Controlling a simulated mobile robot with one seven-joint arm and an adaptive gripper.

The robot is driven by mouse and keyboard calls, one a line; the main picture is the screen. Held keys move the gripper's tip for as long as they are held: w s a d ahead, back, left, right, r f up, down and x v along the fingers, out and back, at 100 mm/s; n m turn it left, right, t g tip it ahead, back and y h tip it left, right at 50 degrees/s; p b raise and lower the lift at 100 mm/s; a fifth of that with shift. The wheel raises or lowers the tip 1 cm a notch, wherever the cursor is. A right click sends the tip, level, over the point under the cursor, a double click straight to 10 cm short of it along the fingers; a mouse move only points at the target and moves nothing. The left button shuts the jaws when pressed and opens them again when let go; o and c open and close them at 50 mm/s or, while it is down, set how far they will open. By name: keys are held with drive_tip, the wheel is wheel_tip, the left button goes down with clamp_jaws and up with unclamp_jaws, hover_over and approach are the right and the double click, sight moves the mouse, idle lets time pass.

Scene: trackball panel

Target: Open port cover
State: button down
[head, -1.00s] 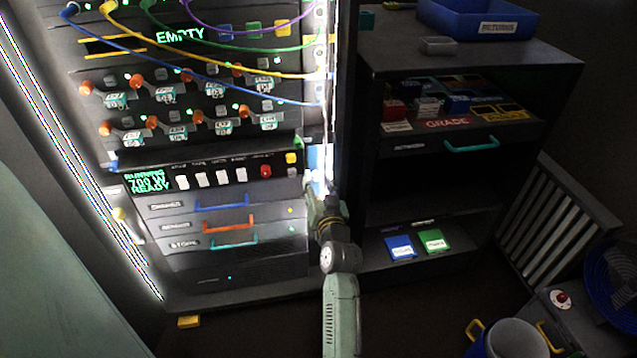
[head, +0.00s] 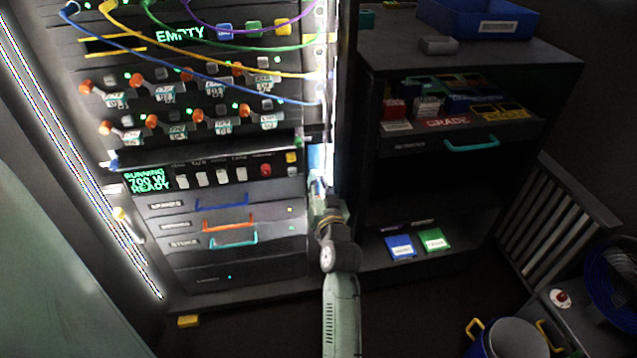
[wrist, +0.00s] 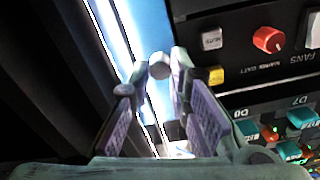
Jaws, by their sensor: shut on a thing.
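My gripper (head: 318,192) is at the right edge of the lit rack, beside the row of white switches. In the wrist view my gripper (wrist: 150,85) has its two purple-padded fingers close around a small grey round knob (wrist: 159,65), shut on it. A blue panel (wrist: 152,25) lies just behind the knob; it looks like the port cover, but no label on it can be read. It also shows as a blue patch (head: 314,157) above the gripper in the head view. The knob is hidden in the head view. I cannot tell whether the cover stands ajar.
A bright light strip (wrist: 108,35) runs beside the fingers. The rack's red knob (wrist: 269,40) and yellow button (wrist: 216,75) are close on the right in the wrist view. A dark shelf unit (head: 365,100) stands right of my arm in the head view. Cables hang across the upper rack.

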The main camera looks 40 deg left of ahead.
drive_tip(key=shift+d+f+b, duration=0.1)
drive_tip(key=shift+f+b, duration=0.1)
drive_tip(key=shift+b, duration=0.4)
drive_tip(key=n+g+b, duration=0.1)
drive_tip(key=b, duration=0.1)
drive_tip(key=d+g+y+b, duration=0.1)
drive_tip(key=b, duration=0.2)
drive_tip(key=n+g+y+b, duration=0.1)
drive_tip(key=b, duration=0.2)
drive_tip(key=shift+w+d+f+n+g, duration=0.2)
drive_tip(key=shift+d+f+n+g, duration=0.1)
drive_tip(key=shift+d, duration=0.05)
drive_tip(key=shift+w+d+r+n+g+y+b, duration=0.2)
drive_tip(key=shift+w+d+n+g+b, duration=0.45)
drive_tip(key=shift+n+g+b, duration=1.45)
drive_tip(key=shift+w+d+r+n+g+y+b, duration=0.25)
drive_tip(key=shift+d+n+g+b, duration=0.75)
drive_tip(key=shift+g+b, duration=1.2)
drive_tip(key=shift+w+d+r+n+g+y+b, duration=0.2)
drive_tip(key=shift+w+d+n+g+b, duration=0.45)
drive_tip(key=shift+n+g+b, duration=1.55)
drive_tip(key=shift+f+m+g+p, duration=0.2)
drive_tip(key=shift+m+g+p, duration=0.3)
drive_tip(key=shift+g+p, duration=0.3)
drive_tip(key=c, duration=1.5)
unclamp_jaws()
